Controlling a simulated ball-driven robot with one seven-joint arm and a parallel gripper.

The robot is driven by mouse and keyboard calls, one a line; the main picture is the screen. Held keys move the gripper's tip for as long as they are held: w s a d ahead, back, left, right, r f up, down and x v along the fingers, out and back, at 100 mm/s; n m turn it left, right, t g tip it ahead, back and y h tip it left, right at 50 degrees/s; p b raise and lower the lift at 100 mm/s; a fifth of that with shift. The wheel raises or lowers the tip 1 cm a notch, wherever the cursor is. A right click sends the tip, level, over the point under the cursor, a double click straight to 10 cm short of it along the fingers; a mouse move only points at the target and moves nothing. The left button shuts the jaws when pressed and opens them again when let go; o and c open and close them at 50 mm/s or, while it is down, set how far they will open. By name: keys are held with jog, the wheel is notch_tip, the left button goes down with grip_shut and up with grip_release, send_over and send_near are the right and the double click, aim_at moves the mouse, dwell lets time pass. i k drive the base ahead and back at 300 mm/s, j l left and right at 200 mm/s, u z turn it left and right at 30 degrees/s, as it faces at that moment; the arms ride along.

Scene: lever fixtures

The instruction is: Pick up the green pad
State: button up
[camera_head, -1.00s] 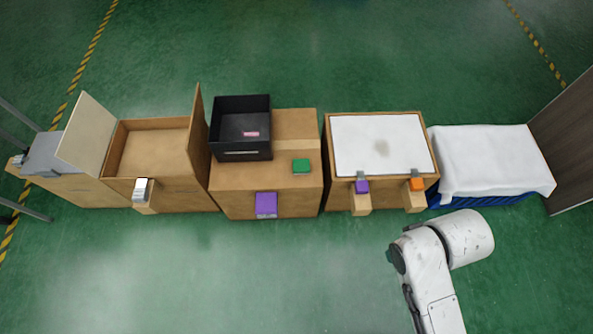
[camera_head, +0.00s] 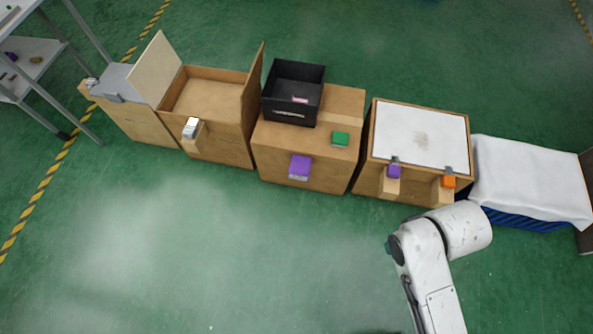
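The green pad (camera_head: 341,139) is a small green block lying on top of a closed cardboard box (camera_head: 283,149), near its right side. It stands apart from the black bin (camera_head: 292,93) on the same box. Nothing covers the pad. My arm shows at the lower right, in front of the boxes and well away from the pad. My gripper is not in view.
A purple block (camera_head: 300,166) is on that box's front face. An open cardboard box (camera_head: 208,98) stands to the left. A white-topped box (camera_head: 420,136) with purple and orange blocks stands right, beside a white-draped crate (camera_head: 530,180). Floor in front is clear.

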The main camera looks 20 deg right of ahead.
aim_at(340, 138)
jog(key=i+l, duration=0.4)
jog(key=i+l+u, duration=0.15)
jog(key=i+l, duration=0.2)
jog(key=l, duration=0.2)
jog(key=i+l, duration=0.35)
jog(key=l, duration=0.2)
